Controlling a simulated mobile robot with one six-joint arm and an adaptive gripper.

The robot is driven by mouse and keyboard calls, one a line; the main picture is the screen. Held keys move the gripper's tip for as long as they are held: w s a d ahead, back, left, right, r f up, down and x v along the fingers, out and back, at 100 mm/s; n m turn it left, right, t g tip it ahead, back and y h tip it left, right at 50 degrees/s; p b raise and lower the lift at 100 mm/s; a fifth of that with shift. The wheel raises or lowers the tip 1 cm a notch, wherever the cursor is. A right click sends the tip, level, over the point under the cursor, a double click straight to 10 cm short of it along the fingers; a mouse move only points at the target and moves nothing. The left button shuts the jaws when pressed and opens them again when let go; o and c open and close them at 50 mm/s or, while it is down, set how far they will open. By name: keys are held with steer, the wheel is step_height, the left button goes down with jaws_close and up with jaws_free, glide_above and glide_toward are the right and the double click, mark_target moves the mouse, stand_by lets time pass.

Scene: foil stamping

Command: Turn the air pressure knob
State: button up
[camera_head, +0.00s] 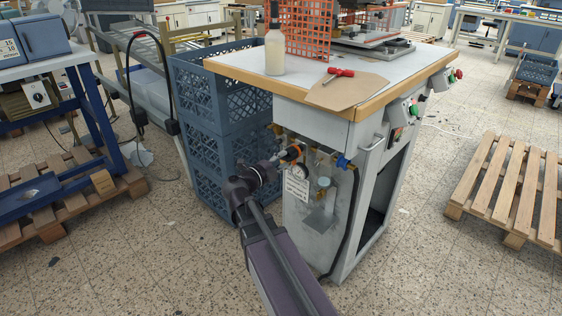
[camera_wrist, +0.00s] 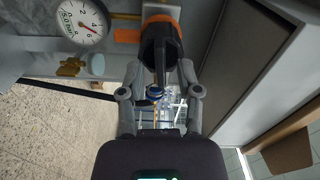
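The air pressure knob is black with an orange ring. It shows at the top middle of the wrist view (camera_wrist: 160,45) and on the side of the grey machine cabinet in the head view (camera_head: 291,153). My gripper (camera_wrist: 160,68) has one finger on each side of the knob, with the tips close to its sides. I cannot tell whether they press on it. In the head view my gripper (camera_head: 275,165) reaches the cabinet from the left, and its fingers are too small to make out. A round white pressure gauge (camera_wrist: 82,22) with a red needle is left of the knob.
A white label (camera_head: 296,187), a blue fitting (camera_head: 343,161) and brass fittings are close by on the cabinet (camera_head: 312,240). Stacked blue crates (camera_head: 205,178) stand just left of it. The tabletop (camera_head: 225,65) overhangs the panel. The floor in front is clear.

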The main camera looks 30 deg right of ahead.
steer(key=shift+a, duration=0.2)
steer(key=v, duration=1.1)
steer(key=shift+s+a, duration=0.15)
steer(key=shift+a, duration=0.2)
stand_by(0.4)
